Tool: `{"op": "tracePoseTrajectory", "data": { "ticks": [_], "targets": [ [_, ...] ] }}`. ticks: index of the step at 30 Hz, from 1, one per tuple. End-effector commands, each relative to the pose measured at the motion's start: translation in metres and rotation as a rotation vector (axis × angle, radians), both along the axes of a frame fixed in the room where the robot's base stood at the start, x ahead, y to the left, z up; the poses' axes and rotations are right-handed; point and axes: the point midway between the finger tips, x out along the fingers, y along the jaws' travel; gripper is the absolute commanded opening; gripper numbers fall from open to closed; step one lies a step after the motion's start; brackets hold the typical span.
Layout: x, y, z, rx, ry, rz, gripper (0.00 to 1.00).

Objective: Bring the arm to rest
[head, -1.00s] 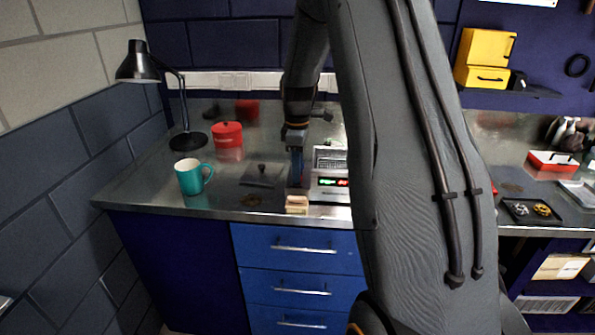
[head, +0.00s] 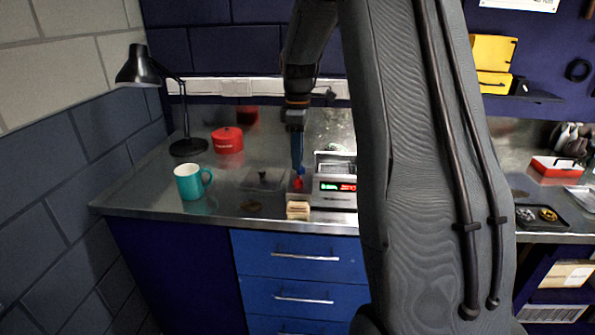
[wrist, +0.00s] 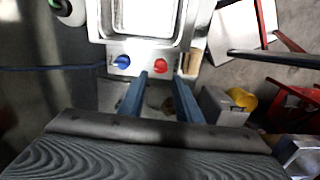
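My gripper (head: 297,172) points down at the left side of the silver bench device (head: 335,185) with lit green and red displays. In the wrist view my gripper's two blue fingers (wrist: 160,76) stand apart with nothing held between them. The device's red knob (wrist: 160,65) appears just beyond the gap between the fingertips; I cannot tell how close they are to it. A blue knob (wrist: 122,61) is to its left. In the head view the red knob (head: 298,184) shows just below the fingertips.
A wooden block (head: 298,210) sits near the bench's front edge. To the left are a dark lidded item (head: 263,180), a teal mug (head: 190,182), a red tin (head: 228,140) and a black lamp (head: 145,68). A black tray (head: 540,215) is at right.

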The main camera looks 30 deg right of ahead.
Motion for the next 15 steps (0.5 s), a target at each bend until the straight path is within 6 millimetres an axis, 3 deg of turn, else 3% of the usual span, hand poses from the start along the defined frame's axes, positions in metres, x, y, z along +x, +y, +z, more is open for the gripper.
{"op": "tracePoseTrajectory", "data": {
  "ticks": [5, 15],
  "targets": [
    [0.0000, 0.0001, 0.0113, 0.000, 0.000, 0.000, 0.31],
    [-0.0003, 0.0001, 0.0123, 0.001, 0.001, 0.000, 0.31]
  ]
}}
